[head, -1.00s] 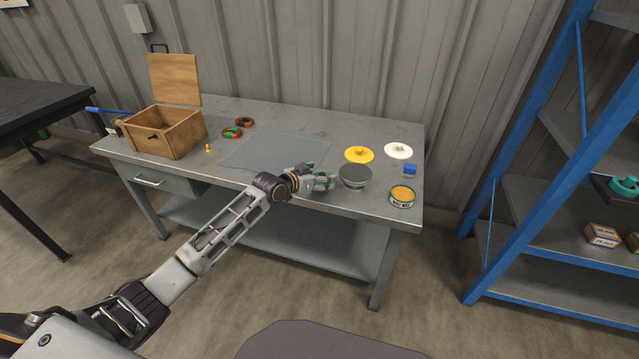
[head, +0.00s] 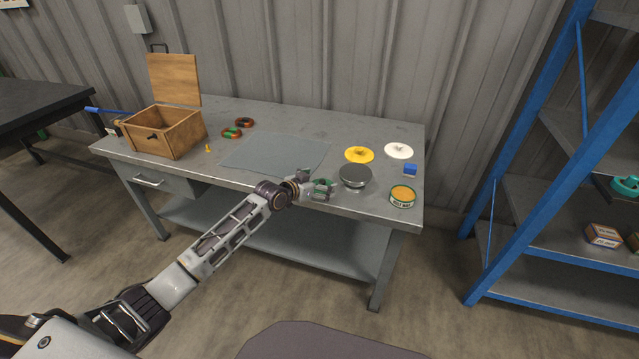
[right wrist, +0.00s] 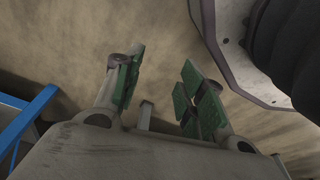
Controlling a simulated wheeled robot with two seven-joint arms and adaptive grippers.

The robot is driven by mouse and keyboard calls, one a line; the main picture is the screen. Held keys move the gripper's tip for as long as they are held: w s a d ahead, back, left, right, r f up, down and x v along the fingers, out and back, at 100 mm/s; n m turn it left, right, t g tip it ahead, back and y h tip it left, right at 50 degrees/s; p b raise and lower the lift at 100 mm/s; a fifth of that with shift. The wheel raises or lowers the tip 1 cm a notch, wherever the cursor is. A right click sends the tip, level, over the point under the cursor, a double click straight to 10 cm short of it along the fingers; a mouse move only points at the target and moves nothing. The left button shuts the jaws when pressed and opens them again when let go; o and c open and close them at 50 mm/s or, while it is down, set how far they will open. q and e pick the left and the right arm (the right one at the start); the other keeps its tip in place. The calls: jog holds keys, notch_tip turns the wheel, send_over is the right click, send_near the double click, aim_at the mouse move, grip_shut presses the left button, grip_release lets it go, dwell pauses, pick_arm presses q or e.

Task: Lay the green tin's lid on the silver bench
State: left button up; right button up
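The green tin (head: 403,197) stands upright near the right front of the silver-grey bench (head: 388,210). Its top shows a round orange face inside a pale rim; I cannot tell whether that is a lid or the contents. My left gripper (head: 323,188) is over the bench's front edge, left of a dark round disc on a silver base (head: 354,176) and apart from the tin. Its fingers are too small to tell how far they are open. My right gripper (right wrist: 163,90) shows in the right wrist view, open and empty above the floor.
A yellow disc (head: 359,155), a white disc (head: 398,151) and a blue block (head: 410,169) are behind the tin. A grey mat (head: 275,153) covers mid-bench. An open wooden box (head: 166,134) stands left. A blue shelf rack (head: 520,180) is at right.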

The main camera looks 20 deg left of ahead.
aim_at(321, 182)
jog(key=shift+w+r, duration=0.1)
jog(key=shift+w, duration=0.1)
pick_arm(q)
jog(key=shift+r, duration=0.1)
jog(key=shift+s+a+r, duration=0.1)
jog(key=shift+s+a, duration=0.1)
jog(key=shift+s, duration=0.1)
jog(key=shift+p+v, duration=0.45)
jog(key=shift+v, duration=2.35)
jog(key=shift+p+v, duration=0.55)
jog(key=shift+v, duration=2.25)
pick_arm(e)
notch_tip(321, 182, down, 5)
jog(key=s+d, duration=0.2)
jog(key=shift+s+d+r, duration=0.15)
jog(key=shift+s+d, duration=0.2)
jog(key=shift+s, duration=0.05)
pick_arm(q)
jog(key=shift+r, duration=0.1)
pick_arm(e)
jog(key=shift+w+a+r, duration=0.1)
jog(key=shift+w+a, duration=0.2)
jog(key=shift+a, duration=0.1)
